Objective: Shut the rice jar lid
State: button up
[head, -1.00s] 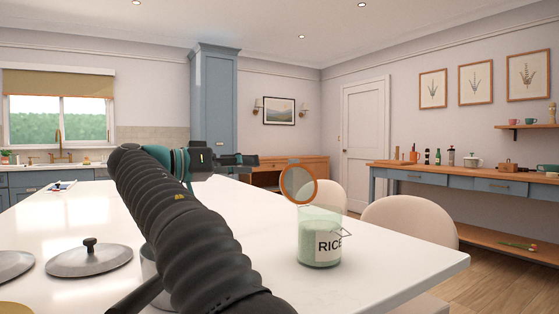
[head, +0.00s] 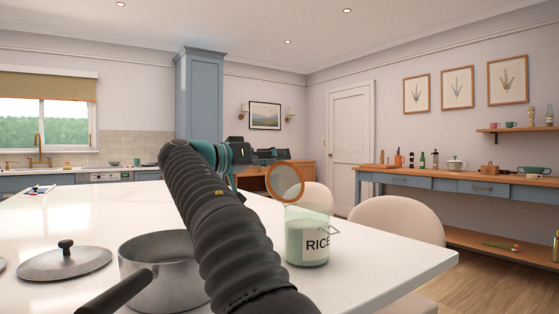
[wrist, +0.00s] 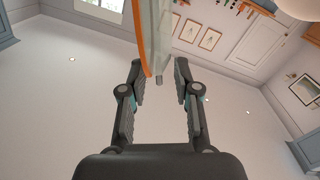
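The rice jar (head: 307,248) is a clear glass jar with pale green contents and a RICE label, standing near the right edge of the white counter. Its round, orange-rimmed lid (head: 286,184) stands open, tilted up above the jar's left rim. My gripper (head: 272,154) is just above and behind the lid in the head view. In the wrist view my gripper (wrist: 158,68) is open, with a gap between its fingers. The lid (wrist: 158,30) shows there nearly edge-on, just beyond and partly between the fingertips. I cannot tell whether they touch.
A grey pot (head: 160,268) and a loose metal lid (head: 65,262) sit on the white counter (head: 100,215) at left. Two pale chairs stand at the counter's far side, one chair (head: 398,218) right behind the jar. The counter behind my arm is mostly clear.

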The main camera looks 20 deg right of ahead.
jog(key=shift+w+d, duration=0.1)
jog(key=shift+d, duration=0.4)
grip_shut()
